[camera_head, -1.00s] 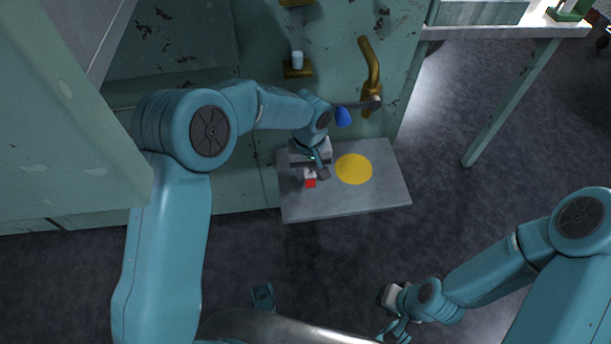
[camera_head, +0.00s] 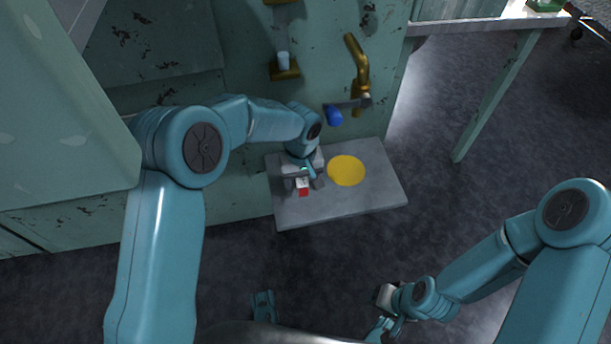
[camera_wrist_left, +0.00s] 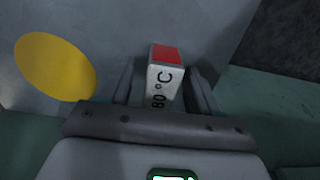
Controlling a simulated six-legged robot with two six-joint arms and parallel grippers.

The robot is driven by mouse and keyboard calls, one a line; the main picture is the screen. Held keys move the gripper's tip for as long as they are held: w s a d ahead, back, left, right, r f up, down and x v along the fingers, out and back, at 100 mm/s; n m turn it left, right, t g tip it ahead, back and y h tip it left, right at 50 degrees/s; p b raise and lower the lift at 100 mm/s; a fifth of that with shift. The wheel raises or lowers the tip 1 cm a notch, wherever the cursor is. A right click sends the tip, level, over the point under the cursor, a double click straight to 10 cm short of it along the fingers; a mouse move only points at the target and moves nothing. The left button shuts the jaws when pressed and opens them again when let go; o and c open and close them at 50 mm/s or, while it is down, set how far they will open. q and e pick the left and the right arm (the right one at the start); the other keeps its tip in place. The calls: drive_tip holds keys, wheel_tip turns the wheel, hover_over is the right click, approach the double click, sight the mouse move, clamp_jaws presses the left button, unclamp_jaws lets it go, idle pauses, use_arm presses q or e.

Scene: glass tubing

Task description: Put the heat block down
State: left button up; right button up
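The heat block (camera_head: 303,187) is a small white block with a red end. In the left wrist view the heat block (camera_wrist_left: 164,78) shows "80 °C" on its pale side. My left gripper (camera_head: 304,184) is over the left part of the grey slab (camera_head: 375,202), its fingers on either side of the block. In the wrist view the left gripper (camera_wrist_left: 164,88) shows gaps between fingers and block, so it looks open. The block is beside the yellow disc (camera_head: 346,170), not on it. Whether it touches the slab is unclear. My right gripper (camera_head: 384,329) is low in the head view.
A green worn cabinet wall rises behind the slab. A brass pipe (camera_head: 359,68) and a blue handle (camera_head: 334,116) stick out above the disc. A brass bracket holds a small white cylinder (camera_head: 284,61). The slab's right part is clear.

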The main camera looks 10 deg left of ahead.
use_arm(q)
drive_tip(key=shift+r, duration=0.15)
drive_tip(key=shift+r+p, duration=0.3)
wheel_tip(320, 180, up, 7)
drive_tip(key=p, duration=0.3)
drive_tip(key=shift+r, duration=0.1)
